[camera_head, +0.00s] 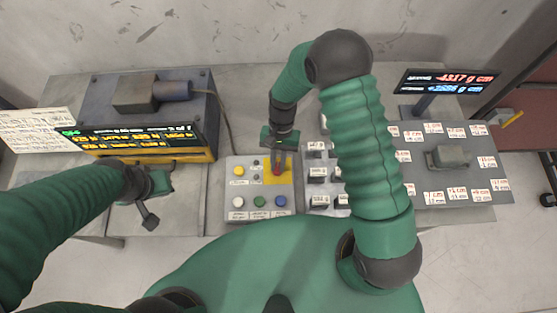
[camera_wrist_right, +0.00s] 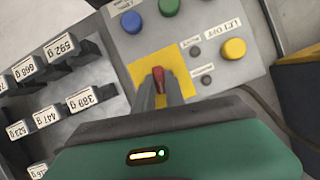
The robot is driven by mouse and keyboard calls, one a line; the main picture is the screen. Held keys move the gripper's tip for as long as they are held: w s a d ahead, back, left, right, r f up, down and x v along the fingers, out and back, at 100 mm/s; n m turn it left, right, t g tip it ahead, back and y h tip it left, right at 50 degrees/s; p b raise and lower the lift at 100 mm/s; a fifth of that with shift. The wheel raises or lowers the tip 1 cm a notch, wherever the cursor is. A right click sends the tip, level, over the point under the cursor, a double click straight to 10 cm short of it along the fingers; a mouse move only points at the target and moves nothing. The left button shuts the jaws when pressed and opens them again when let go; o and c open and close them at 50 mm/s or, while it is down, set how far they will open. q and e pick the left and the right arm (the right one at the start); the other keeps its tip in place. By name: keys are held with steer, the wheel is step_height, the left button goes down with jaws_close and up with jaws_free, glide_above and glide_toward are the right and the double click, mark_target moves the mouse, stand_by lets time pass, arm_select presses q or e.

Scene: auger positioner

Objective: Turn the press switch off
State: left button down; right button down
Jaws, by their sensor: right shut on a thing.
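The red switch (camera_head: 277,172) stands on a yellow plate (camera_head: 288,177) at the upper right of the grey control panel (camera_head: 246,190). My right gripper (camera_head: 277,167) reaches down onto the switch. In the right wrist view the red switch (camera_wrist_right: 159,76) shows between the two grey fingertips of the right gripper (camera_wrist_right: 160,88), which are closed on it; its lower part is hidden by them. My left gripper (camera_head: 149,215) hangs over the grey surface left of the panel, away from the switch; its jaw opening is not clear.
Yellow, white, green and blue buttons (camera_head: 259,201) share the panel. Labelled weights (camera_head: 318,171) stand right of it, then a scale-like plate (camera_head: 447,180) with a display (camera_head: 445,80). A machine with a lit screen (camera_head: 140,136) is at the left.

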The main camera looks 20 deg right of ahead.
steer(key=shift+a+n+h, duration=0.15)
steer(key=shift+n+h, duration=0.25)
steer(key=shift+n, duration=0.7)
steer(key=c, duration=1.4)
jaws_free()
steer(key=shift+w+r, duration=0.2)
steer(key=shift+r, duration=0.15)
steer(key=b+v, duration=0.1)
steer(key=v, duration=1.5)
steer(key=shift+w, duration=0.2)
